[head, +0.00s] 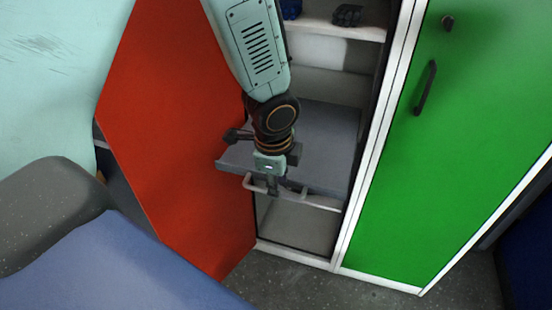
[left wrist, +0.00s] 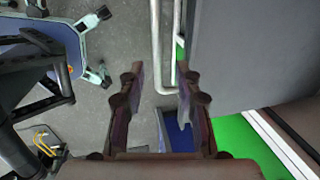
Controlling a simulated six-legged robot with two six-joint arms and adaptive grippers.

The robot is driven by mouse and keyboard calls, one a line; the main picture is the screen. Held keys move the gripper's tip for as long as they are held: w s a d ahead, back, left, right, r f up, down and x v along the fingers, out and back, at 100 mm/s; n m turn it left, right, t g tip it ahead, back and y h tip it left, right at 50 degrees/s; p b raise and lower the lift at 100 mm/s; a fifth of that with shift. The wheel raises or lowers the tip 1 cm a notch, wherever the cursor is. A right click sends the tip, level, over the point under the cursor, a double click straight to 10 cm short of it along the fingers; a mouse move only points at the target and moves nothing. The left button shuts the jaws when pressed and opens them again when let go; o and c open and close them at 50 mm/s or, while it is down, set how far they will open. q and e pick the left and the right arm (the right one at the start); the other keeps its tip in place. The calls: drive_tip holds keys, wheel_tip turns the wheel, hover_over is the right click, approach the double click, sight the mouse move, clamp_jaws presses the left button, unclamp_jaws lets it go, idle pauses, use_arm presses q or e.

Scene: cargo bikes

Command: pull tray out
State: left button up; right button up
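The grey tray (head: 318,135) sits in the open cabinet, and its front edge sticks out past the cabinet opening. A light bar handle (head: 292,193) runs along its front. My left gripper (head: 270,183) is at the left part of this handle, pointing down. In the left wrist view, the fingers of my left gripper (left wrist: 162,75) are apart, with the handle (left wrist: 156,45) showing between their tips. I cannot tell whether either finger touches it. The tray (left wrist: 250,55) fills the upper right there. My right gripper is not in view.
An open red door (head: 175,130) stands left of the cabinet, close to my left arm. A closed green door (head: 470,130) with a dark handle (head: 426,88) is on the right. An upper shelf (head: 325,28) holds small dark items. Grey floor (head: 300,280) lies in front.

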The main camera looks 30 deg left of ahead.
use_arm(q)
wheel_tip(320, 180, up, 9)
drive_tip(key=s, duration=0.2)
drive_tip(key=shift+d+r, duration=0.2)
drive_tip(key=shift+d, duration=0.05)
idle(0.4)
drive_tip(key=s+d+f+n+g+h, duration=0.1)
drive_tip(key=s+f+n, duration=0.25)
drive_tip(key=f, duration=0.45)
drive_tip(key=s+d+f+n, duration=0.1)
drive_tip(key=s+f+n, duration=0.25)
drive_tip(key=f, duration=0.55)
drive_tip(key=s+f+n+g, duration=0.1)
drive_tip(key=s+f+n, duration=0.7)
drive_tip(key=s, duration=0.8)
wheel_tip(320, 180, down, 3)
drive_tip(key=shift+a+r+n, duration=0.1)
drive_tip(key=shift+a+n, duration=0.1)
drive_tip(key=shift+n, duration=0.1)
